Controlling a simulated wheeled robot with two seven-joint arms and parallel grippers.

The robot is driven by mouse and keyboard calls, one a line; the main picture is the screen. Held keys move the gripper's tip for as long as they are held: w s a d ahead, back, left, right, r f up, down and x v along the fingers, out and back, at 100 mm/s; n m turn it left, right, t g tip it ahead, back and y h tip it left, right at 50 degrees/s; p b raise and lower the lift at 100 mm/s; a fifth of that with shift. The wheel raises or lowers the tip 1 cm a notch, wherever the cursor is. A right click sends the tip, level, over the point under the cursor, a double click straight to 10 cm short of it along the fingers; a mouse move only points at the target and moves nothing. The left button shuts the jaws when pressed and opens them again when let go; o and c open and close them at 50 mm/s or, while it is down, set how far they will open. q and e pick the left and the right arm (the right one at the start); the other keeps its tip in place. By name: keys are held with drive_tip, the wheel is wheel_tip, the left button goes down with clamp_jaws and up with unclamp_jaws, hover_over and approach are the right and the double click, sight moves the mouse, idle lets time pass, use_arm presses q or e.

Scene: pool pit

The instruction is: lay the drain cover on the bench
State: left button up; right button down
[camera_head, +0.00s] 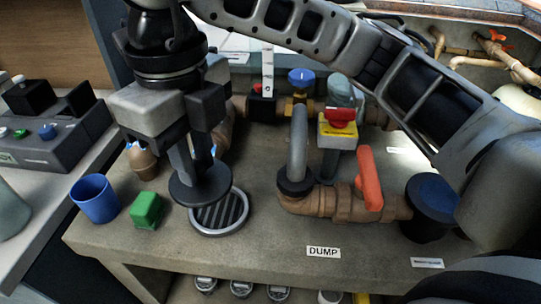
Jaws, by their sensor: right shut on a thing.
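My right gripper (195,158) points down over the left part of the bench (260,245). It is shut on a dark round disc (203,189), which looks like the drain cover. The disc is roughly level, and the fingers hide part of its top. A round slatted grate with a pale rim (222,215) is on the bench just below and to the right of the disc. The disc overlaps the grate's far-left part in view; I cannot tell whether they touch. My left gripper is not in view.
A green block (146,210) and a blue cup (95,199) stand left of the grate. Brown piping (322,202) with an orange lever (369,178) and a grey upright pipe (299,145) stand to the right. The bench front by the DUMP label (323,252) is clear.

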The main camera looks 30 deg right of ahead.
drive_tip(key=w+d+f, duration=0.2)
drive_tip(key=d+f, duration=0.1)
drive_tip(key=w+d+f+p, duration=0.1)
drive_tip(key=w+d+f, duration=0.1)
drive_tip(key=d, duration=0.2)
drive_tip(key=w+d+f+p, duration=0.1)
drive_tip(key=w+d+f, duration=0.1)
drive_tip(key=d+f, duration=0.1)
drive_tip(key=shift+w+d+f, duration=0.3)
drive_tip(key=shift+w+d, duration=0.1)
drive_tip(key=shift+d, duration=0.05)
drive_tip(key=shift+d+f, duration=0.1)
drive_tip(key=shift+f, duration=0.1)
drive_tip(key=f, duration=0.2)
drive_tip(key=f+p, duration=0.1)
drive_tip(key=shift+w+d, duration=0.25)
drive_tip(key=shift+d, duration=0.1)
drive_tip(key=shift+f, duration=0.6)
drive_tip(key=c, duration=1.3)
unclamp_jaws()
drive_tip(key=shift+r, duration=0.3)
drive_tip(key=shift+a+r, duration=0.1)
drive_tip(key=shift+r, duration=0.25)
use_arm(q)
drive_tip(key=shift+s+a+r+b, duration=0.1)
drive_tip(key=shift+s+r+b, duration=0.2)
drive_tip(key=shift+b, duration=0.35)
use_arm(e)
wheel_tip(320, 180, up, 11)
